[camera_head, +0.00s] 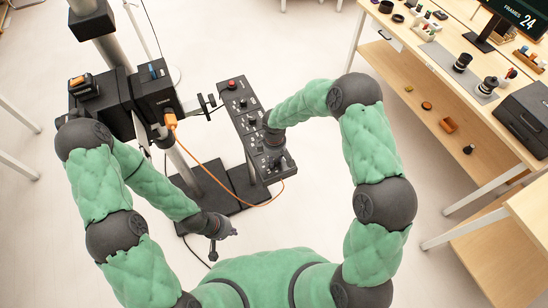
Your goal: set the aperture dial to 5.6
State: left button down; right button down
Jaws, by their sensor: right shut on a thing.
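The dark control panel (238,100) stands on a post in the middle of the view, with a red button (232,85) near its far end and several small knobs and switches along it. My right gripper (268,125) reaches in from the right to the panel's right edge and is shut on a dial there. The gripper and wrist hide most of that dial, and its markings are too small to read. A dark cylindrical part (272,162) sits at the panel's near end. My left gripper (222,245) hangs empty, low over the floor, with its fingers apart.
A black camera box (155,92) on a stand is left of the panel, with an orange cable (215,180) looping across to the panel. At right is a wooden bench (420,45) with lenses, a black case (525,115) and a monitor reading "FRAMES 24" (520,15).

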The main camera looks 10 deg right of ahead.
aim_at(275, 159)
jog(key=shift+s+d+n, duration=0.1)
jog(key=shift+s+n, duration=0.05)
jog(key=shift+n, duration=0.65)
jog(key=shift+f, duration=0.1)
jog(key=c, duration=0.9)
grip_release()
jog(key=shift+d, duration=0.1)
jog(key=shift+r, duration=0.3)
notch_tip(275, 159, up, 12)
jog(key=shift+f, duration=0.25)
